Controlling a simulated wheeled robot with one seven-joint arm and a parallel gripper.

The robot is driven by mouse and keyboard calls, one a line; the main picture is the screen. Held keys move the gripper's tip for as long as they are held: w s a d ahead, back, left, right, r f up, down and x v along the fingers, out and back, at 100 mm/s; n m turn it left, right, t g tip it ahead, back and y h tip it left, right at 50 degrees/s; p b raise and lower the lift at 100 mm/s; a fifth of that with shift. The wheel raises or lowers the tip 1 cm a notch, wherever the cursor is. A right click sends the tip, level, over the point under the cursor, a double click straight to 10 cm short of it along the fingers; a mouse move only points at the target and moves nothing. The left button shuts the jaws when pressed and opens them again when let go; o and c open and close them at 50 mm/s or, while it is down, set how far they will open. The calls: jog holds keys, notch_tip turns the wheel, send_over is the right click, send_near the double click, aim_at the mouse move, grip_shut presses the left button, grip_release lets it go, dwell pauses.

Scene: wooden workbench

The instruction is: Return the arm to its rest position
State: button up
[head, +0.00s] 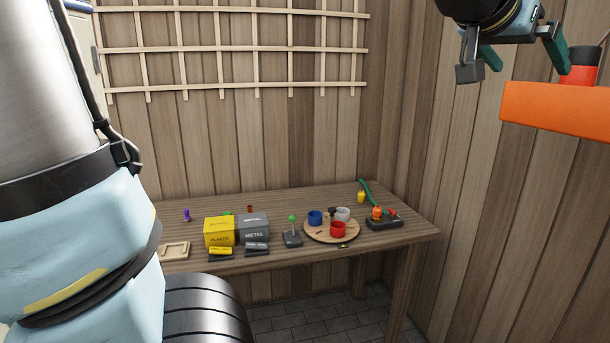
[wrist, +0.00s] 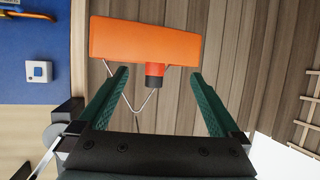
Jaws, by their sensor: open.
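My gripper (head: 522,62) is raised high at the upper right of the head view, far above the workbench (head: 395,238). Its two green fingers are spread wide. In the wrist view my gripper (wrist: 160,78) is also open, with nothing clamped between the fingers. Part of my arm fills the left side of the head view.
An orange block-shaped object (head: 560,108) with a red-and-black cylinder (head: 580,75) is close to the fingers; the gap is unclear. The bench bears a yellow box (head: 219,232), a grey box (head: 254,228) and a round board (head: 318,237) with cups.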

jog(key=w+a+f+n+y, duration=0.35)
jog(key=w+a+f, duration=0.25)
jog(key=a+f, duration=0.35)
jog(key=w+a+f+n+y, duration=0.2)
jog(key=w+a+f+y, duration=0.2)
jog(key=w+a+f, duration=0.5)
jog(key=s+a+f+n+g+y, duration=0.2)
jog(key=s+a+f, duration=0.3)
jog(key=a+f, duration=0.3)
jog(key=s+a+f+n+g+y, duration=0.2)
jog(key=s+a+f+n+g, duration=0.1)
jog(key=a+f, duration=0.5)
jog(key=s+a, duration=0.1)
jog(key=a, duration=0.1)
jog(key=shift+s+a+f, duration=0.3)
jog(key=shift+s, duration=0.05)
